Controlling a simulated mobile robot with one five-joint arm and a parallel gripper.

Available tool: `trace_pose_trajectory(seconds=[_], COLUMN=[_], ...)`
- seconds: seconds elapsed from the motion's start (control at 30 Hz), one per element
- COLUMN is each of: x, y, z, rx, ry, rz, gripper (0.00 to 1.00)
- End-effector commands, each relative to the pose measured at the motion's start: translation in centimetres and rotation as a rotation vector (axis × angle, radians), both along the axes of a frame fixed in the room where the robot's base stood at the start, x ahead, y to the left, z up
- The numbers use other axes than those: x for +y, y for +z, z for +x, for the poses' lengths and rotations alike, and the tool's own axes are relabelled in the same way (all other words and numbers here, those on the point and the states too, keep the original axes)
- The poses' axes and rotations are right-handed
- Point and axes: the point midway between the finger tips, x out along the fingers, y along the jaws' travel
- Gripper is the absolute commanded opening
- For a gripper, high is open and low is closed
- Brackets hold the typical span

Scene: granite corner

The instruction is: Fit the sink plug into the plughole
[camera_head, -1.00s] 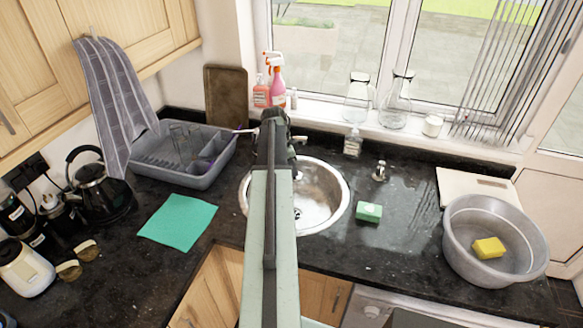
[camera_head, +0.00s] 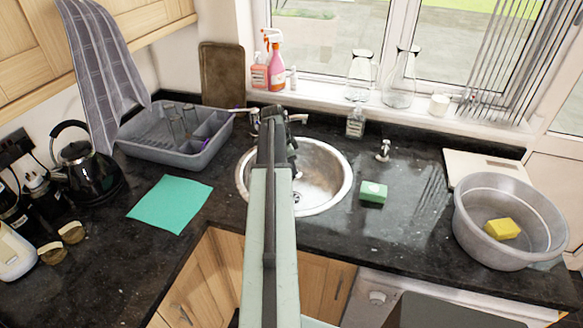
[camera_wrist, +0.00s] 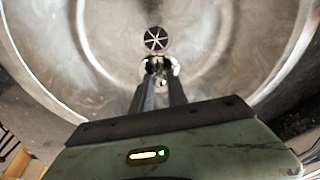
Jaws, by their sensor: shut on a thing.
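The round steel sink (camera_head: 325,185) is set in the dark worktop, and its bowl fills much of the wrist view (camera_wrist: 215,50). The plughole (camera_wrist: 156,39), dark with pale spokes, lies in the bowl's floor, just beyond my fingertips in the wrist view. My gripper (camera_wrist: 160,72) is shut on a small shiny metal piece, which I take to be the sink plug (camera_wrist: 174,68); the fingers hide most of it. The plug appears beside the plughole, on its near side; its height above the floor is unclear. In the head view my arm covers part of the sink.
The tap (camera_head: 254,113) stands behind the sink. A green sponge (camera_head: 373,192) and a grey basin (camera_head: 470,231) with a yellow sponge (camera_head: 502,229) are to the right. A grey dish rack (camera_head: 180,153) and a teal cloth (camera_head: 170,204) are to the left. Worktop around the sponge is clear.

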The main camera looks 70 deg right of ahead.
Motion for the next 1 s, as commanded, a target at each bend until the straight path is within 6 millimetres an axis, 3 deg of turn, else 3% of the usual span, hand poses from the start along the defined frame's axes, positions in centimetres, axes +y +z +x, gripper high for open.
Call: trace_pose_trajectory(seconds=[0.03, 0.07, 0.13, 0.8, 1.0], x=[0.0, 0.0, 0.0, 0.0, 0.0], y=[0.0, 0.0, 0.0, 0.2, 3.0], z=[0.0, 0.0, 0.0, 0.1, 0.1], rx=[0.0, 0.0, 0.0, 0.0, 0.0], ry=[0.0, 0.0, 0.0, 0.002, 0.002], rz=[0.0, 0.0, 0.0, 0.0, 0.0], gripper=[0.0, 0.25, 0.44, 0.45, 0.45])
